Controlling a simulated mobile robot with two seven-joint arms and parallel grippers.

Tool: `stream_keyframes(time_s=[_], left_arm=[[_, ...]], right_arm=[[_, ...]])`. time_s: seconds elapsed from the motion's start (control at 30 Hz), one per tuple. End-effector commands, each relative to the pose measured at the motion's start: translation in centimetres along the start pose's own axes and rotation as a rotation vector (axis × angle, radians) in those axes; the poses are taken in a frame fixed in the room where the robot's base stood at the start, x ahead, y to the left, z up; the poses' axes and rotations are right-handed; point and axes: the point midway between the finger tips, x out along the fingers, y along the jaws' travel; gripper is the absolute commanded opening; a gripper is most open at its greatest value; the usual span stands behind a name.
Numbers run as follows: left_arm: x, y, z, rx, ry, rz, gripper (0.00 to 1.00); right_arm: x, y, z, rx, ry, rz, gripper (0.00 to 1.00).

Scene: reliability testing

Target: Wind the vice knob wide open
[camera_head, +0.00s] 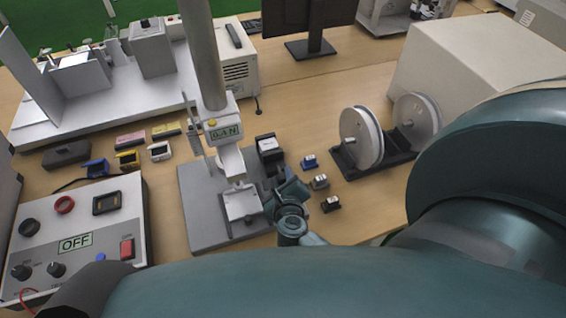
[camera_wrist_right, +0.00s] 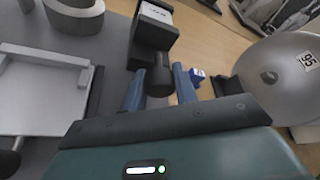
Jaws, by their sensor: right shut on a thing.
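In the wrist view a dark round knob (camera_wrist_right: 158,79) sticks out of this block towards me. My right gripper (camera_head: 277,192) has its two blue-grey fingers on either side of the knob, shut on it. The head view hides the knob. My left gripper is not in view.
Small blue, grey and black blocks (camera_head: 320,182) lie right of the stand, near a rack with two white discs (camera_head: 362,137). A control box reading OFF (camera_head: 75,242) is at left. Several small coloured parts (camera_head: 128,160) lie behind it. A big beige box (camera_head: 470,60) stands back right.

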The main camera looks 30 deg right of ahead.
Motion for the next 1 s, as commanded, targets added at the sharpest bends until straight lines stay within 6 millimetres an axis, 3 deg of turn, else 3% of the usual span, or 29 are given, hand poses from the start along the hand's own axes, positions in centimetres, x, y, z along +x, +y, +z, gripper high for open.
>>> stream_keyframes(time_s=[0.4,0.97,1.0], left_arm=[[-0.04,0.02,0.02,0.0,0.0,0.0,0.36],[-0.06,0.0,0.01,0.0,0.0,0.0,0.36],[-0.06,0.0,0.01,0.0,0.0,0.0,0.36]], right_arm=[[0.01,0.07,0.13,-0.172,0.002,-0.076,0.06],[0.02,0.05,0.12,-0.196,0.003,-0.086,0.06],[0.02,0.06,0.12,-0.196,0.003,-0.086,0.32]])
